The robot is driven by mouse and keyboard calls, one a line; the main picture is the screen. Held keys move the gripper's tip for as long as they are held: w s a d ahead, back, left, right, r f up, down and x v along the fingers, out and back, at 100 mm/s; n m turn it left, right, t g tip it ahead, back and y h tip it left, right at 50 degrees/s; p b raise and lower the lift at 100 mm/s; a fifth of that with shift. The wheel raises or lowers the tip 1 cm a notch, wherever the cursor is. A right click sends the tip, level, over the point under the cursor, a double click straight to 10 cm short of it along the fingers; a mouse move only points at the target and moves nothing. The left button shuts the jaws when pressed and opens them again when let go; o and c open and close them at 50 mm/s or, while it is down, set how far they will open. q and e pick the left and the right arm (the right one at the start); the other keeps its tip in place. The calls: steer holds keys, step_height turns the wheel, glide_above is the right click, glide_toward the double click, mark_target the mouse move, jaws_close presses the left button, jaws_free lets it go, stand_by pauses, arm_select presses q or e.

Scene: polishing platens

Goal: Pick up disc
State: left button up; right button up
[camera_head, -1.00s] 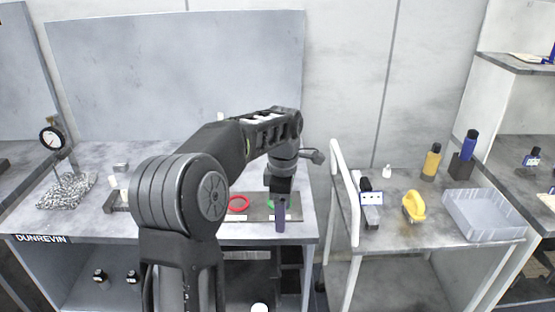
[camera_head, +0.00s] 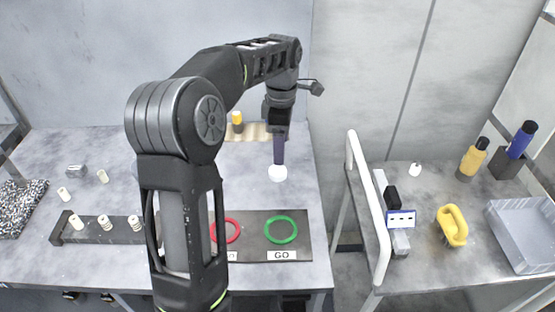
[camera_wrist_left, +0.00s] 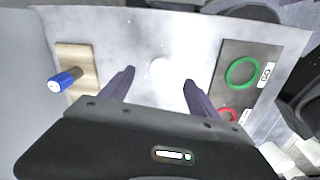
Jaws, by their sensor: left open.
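A white round disc (camera_head: 278,173) lies on the grey workbench (camera_head: 190,260), behind the board with the rings. In the left wrist view the disc (camera_wrist_left: 160,68) shows as a pale circle, washed out against the bright bench, between and just beyond the purple fingertips. My left gripper (camera_head: 279,162) points down over the disc, its fingers partly in line with it. In the left wrist view the left gripper (camera_wrist_left: 158,75) has its two fingers spread wide with nothing between them. The height above the disc is hard to tell. My right gripper is not in view.
A dark board (camera_head: 302,222) with a red ring (camera_head: 232,231) and a green ring (camera_head: 281,230), marked GO, lies in front of the disc. A wooden block (camera_head: 258,132) stands behind. A rack (camera_head: 92,236) with white pieces is left. A cart (camera_head: 420,268) stands right.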

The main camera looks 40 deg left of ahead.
mark_target(278, 170)
arm_select(q)
steer(key=shift+s+d+r, duration=0.15)
steer(key=shift+s, duration=0.05)
steer(key=shift+f, duration=1.35)
steer(key=shift+f, duration=0.15)
steer(key=f, duration=0.1)
steer(key=f+p, duration=0.1)
steer(key=f, duration=0.3)
steer(key=shift+s+a, duration=0.15)
steer(key=shift+a, duration=0.1)
steer(key=c, duration=1.5)
steer(key=shift+r, duration=0.1)
